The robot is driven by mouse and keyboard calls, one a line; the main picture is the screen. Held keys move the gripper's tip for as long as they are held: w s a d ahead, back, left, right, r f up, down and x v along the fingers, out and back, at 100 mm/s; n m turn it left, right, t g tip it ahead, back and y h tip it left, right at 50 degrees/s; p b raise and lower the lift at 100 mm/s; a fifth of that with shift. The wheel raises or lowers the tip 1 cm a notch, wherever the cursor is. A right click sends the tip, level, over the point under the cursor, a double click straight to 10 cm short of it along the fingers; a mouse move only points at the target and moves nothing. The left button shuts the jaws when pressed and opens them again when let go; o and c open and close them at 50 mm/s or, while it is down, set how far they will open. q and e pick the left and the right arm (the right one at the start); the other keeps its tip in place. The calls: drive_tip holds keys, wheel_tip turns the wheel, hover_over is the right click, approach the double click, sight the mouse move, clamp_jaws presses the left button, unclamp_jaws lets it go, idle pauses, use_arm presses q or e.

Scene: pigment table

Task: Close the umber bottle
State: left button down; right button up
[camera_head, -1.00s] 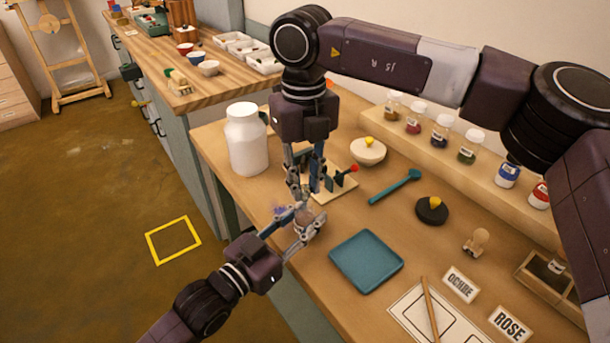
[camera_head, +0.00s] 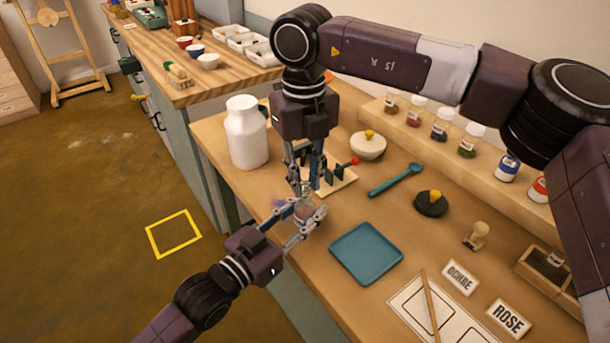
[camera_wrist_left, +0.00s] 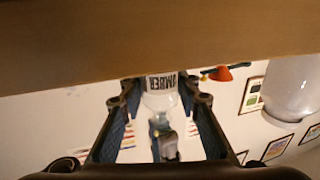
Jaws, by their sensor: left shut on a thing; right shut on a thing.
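The umber bottle (camera_head: 305,212) is a small clear glass bottle, held over the front edge of the table, mostly hidden by fingers. In the left wrist view, where the table is at the top, the bottle (camera_wrist_left: 160,82) shows its UMBER label. My left gripper (camera_head: 302,216) is shut around its body, one finger on each side. My right gripper (camera_head: 306,188) points down from above, its tips close over the bottle's mouth. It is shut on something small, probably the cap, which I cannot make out. Whether the cap touches the bottle is hidden.
A white jar (camera_head: 246,132) stands left of my right gripper. A small rack (camera_head: 338,184) with a red-tipped piece is close behind the grippers. A teal tray (camera_head: 366,253) lies to the right. Several pigment bottles stand on a wooden shelf (camera_head: 480,165) at the back.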

drive_tip(key=shift+f, duration=0.2)
drive_tip(key=o, duration=0.9)
wheel_tip(320, 180, up, 12)
use_arm(q)
drive_tip(key=c, duration=1.4)
unclamp_jaws()
drive_tip(key=shift+o, duration=0.2)
